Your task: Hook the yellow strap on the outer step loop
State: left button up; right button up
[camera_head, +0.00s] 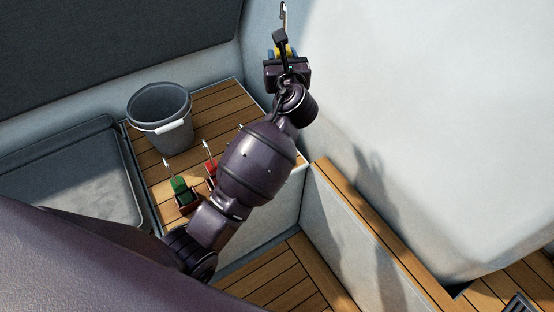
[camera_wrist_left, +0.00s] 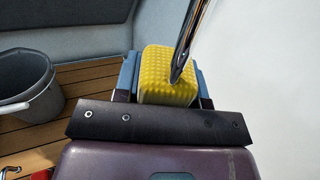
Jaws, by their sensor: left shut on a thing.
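My left gripper (camera_head: 284,52) is held up near the pale wall, its blue fingers shut on the yellow strap (camera_head: 285,48). In the left wrist view the yellow strap (camera_wrist_left: 168,75) shows as a ribbed block between the fingers of the left gripper (camera_wrist_left: 165,85). A shiny metal hook (camera_wrist_left: 188,45) rises in front of the yellow piece. In the head view the hook (camera_head: 283,14) points up above the gripper. I cannot make out the outer step loop in either view. My right gripper is not in view.
A grey bucket (camera_head: 160,118) stands on the slatted wooden bench (camera_head: 217,105). A green strap piece (camera_head: 179,185) and a red one (camera_head: 210,168), each with an upright metal hook, are on the bench. A wood-topped ledge (camera_head: 375,230) runs below the white wall (camera_head: 430,110).

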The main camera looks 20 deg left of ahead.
pick_arm(q)
notch_tip(320, 180, down, 9)
jog(key=a+n+g+y, duration=0.2)
jog(key=n+g+y, duration=0.2)
jog(key=y, duration=0.1)
jog(key=shift+a+n+g+y, duration=0.25)
jog(key=shift+n+g+y, duration=0.15)
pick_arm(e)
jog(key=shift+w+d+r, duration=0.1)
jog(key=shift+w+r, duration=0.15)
pick_arm(q)
jog(key=shift+w, duration=0.1)
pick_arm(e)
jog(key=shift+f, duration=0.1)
pick_arm(q)
notch_tip(320, 180, down, 20)
jog(key=b, duration=0.7)
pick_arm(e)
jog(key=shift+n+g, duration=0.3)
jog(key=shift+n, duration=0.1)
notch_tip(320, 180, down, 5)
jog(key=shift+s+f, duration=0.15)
